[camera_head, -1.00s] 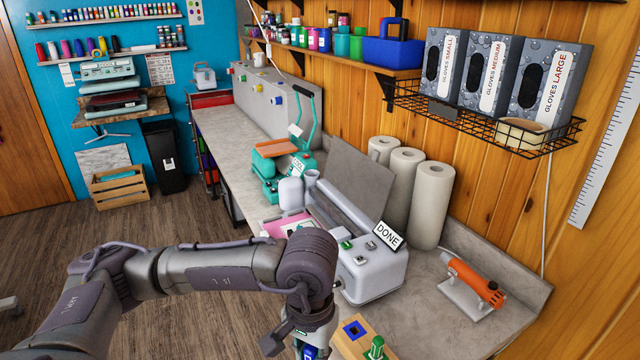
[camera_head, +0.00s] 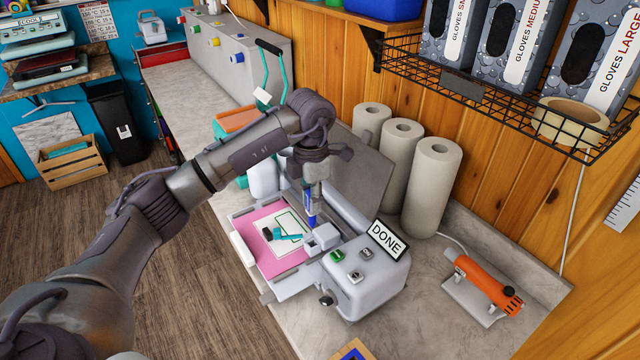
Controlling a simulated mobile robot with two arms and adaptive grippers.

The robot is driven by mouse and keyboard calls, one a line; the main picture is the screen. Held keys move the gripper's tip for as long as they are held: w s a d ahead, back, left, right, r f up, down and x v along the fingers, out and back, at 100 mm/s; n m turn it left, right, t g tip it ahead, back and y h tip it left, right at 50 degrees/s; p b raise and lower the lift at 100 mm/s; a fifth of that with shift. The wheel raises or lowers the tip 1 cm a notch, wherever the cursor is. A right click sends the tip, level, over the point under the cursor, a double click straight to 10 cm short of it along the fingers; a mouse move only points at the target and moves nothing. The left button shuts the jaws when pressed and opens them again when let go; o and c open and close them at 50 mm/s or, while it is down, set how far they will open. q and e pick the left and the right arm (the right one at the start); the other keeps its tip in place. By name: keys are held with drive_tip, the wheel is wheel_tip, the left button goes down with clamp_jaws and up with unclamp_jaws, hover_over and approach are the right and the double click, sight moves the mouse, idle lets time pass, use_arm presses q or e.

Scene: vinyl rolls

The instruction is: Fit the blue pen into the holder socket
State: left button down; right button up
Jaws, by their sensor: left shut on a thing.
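My left gripper (camera_head: 310,191) is shut on the blue pen (camera_head: 311,216) and points down over the cutting machine. The pen is roughly upright, with its lower end showing below the fingers. A light grey block that looks like the holder (camera_head: 325,238) sits on the machine just below and right of the pen's tip. I cannot tell whether the tip touches it, and the socket opening is not clearly visible. The machine (camera_head: 370,286) is pale grey, with a pink mat (camera_head: 258,229) in it and a DONE sign (camera_head: 388,240). My right gripper is out of view.
Small teal and black pieces (camera_head: 287,237) lie on the mat's white sheet. Several white paper rolls (camera_head: 432,188) stand behind the machine. An orange tool (camera_head: 480,287) rests on the right. A wooden block (camera_head: 352,351) with a blue-edged square shows at the bottom edge.

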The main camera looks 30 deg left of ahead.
use_arm(q)
drive_tip(key=shift+w+a+n, duration=0.2)
drive_tip(key=shift+w+n, duration=0.15)
drive_tip(key=shift+n, duration=0.15)
drive_tip(key=shift+r, duration=0.1)
drive_tip(key=shift+s, duration=0.1)
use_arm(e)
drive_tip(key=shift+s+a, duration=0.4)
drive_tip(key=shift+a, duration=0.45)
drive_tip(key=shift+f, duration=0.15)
use_arm(q)
drive_tip(key=shift+f+b, duration=0.9)
drive_tip(key=shift+f, duration=0.25)
drive_tip(key=shift+f+b, duration=1.15)
drive_tip(key=shift+f, duration=0.75)
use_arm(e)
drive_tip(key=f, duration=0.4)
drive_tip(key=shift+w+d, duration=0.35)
